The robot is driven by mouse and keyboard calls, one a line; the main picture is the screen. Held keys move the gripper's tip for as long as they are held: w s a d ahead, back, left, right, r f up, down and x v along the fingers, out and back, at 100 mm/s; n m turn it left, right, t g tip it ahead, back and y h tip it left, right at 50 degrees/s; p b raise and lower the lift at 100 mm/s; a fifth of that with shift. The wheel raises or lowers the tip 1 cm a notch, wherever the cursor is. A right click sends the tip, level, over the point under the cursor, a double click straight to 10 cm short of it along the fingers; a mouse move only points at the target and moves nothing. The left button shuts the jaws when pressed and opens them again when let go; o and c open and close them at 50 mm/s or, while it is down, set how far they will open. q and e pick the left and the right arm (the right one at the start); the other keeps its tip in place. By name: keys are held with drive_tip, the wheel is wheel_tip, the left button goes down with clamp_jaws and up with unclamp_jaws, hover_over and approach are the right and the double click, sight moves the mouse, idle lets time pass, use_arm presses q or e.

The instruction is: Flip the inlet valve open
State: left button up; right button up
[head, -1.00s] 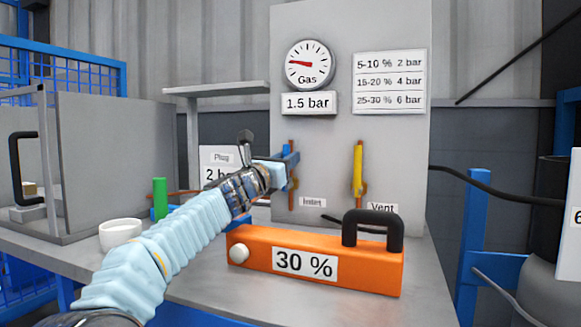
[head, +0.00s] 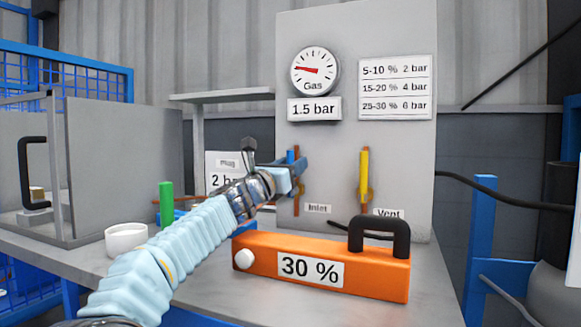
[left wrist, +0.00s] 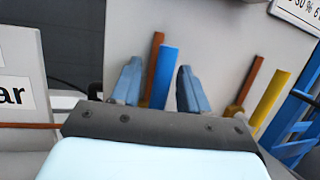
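The inlet valve's blue handle (head: 290,157) stands upright beside a brown pipe on the grey panel, above the "Inlet" label (head: 318,208). My left gripper (head: 297,170) is at this handle, partly covering it. In the left wrist view, the two blue-grey fingers of my left gripper (left wrist: 160,88) are apart. The blue handle (left wrist: 166,77) and the brown pipe (left wrist: 152,65) show between them, with gaps on both sides. I cannot tell how deep the handle sits between the fingers. My right gripper is not in view.
The yellow vent handle (head: 364,168) stands upright to the right. An orange "30 %" block (head: 330,268) with a black handle lies below on the bench. The gas gauge (head: 315,71) hangs above.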

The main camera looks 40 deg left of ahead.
use_arm(q)
drive_tip(key=shift+s+f, duration=0.1)
drive_tip(key=shift+s, duration=0.2)
drive_tip(key=b+v, duration=0.3)
drive_tip(key=v, duration=1)
drive_tip(key=shift+b, duration=0.4)
drive_tip(key=shift+s, duration=0.15)
